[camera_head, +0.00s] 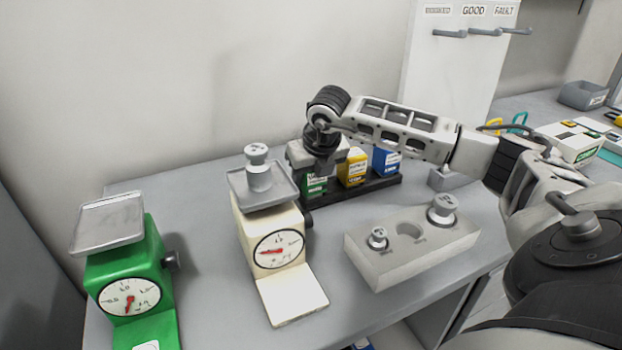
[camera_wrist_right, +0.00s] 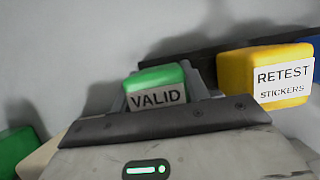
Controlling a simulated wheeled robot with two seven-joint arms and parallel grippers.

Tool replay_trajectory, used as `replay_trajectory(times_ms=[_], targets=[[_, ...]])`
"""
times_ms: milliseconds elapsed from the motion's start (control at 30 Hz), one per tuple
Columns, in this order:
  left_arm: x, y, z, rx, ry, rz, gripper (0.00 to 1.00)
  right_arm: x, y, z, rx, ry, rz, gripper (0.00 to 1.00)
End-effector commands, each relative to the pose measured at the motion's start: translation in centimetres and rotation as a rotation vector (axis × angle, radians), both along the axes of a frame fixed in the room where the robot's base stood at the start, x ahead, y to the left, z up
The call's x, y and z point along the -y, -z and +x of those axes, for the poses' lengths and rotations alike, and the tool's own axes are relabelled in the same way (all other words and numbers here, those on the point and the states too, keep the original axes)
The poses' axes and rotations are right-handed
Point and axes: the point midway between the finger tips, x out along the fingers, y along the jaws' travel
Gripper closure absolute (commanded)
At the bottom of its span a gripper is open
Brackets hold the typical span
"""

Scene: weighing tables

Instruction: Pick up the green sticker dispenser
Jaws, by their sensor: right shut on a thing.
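The green sticker dispenser (camera_head: 316,185) sits at the left end of the row of dispensers, partly hidden by my right gripper (camera_head: 312,165). In the right wrist view the green dispenser (camera_wrist_right: 156,88) shows its green top and a label reading VALID. My right gripper is over it and shut on it. In the right wrist view the gripper's body (camera_wrist_right: 165,135) hides the dispenser's lower part. I cannot tell whether the dispenser still rests in the rack. My left gripper is not in view.
A yellow dispenser (camera_head: 352,168) and a blue one (camera_head: 384,161) stand close on the right in a dark rack (camera_head: 372,187). A cream scale (camera_head: 270,240) bearing a weight stands left, a green scale (camera_head: 128,275) farther left. A grey weight block (camera_head: 400,262) sits in front.

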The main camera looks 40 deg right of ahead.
Motion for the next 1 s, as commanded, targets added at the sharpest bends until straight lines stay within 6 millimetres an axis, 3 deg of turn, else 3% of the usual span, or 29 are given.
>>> replay_trajectory(times_ms=[267, 567, 800, 1000], targets=[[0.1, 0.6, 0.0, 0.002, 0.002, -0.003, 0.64, -0.2, -3.3, -0.3, 0.007, -0.003, -0.001, 0.82], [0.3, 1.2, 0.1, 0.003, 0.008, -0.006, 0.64, -2.7, -9.1, -4.8, 0.007, -0.004, -0.004, 0.82], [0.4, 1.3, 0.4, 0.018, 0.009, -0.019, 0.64, -5.2, -11.1, -9.1, 0.004, -0.003, -0.003, 0.82], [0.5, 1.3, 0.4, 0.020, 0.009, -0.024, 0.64, -6.4, -12.3, -11.2, 0.004, -0.001, -0.001, 0.82]])
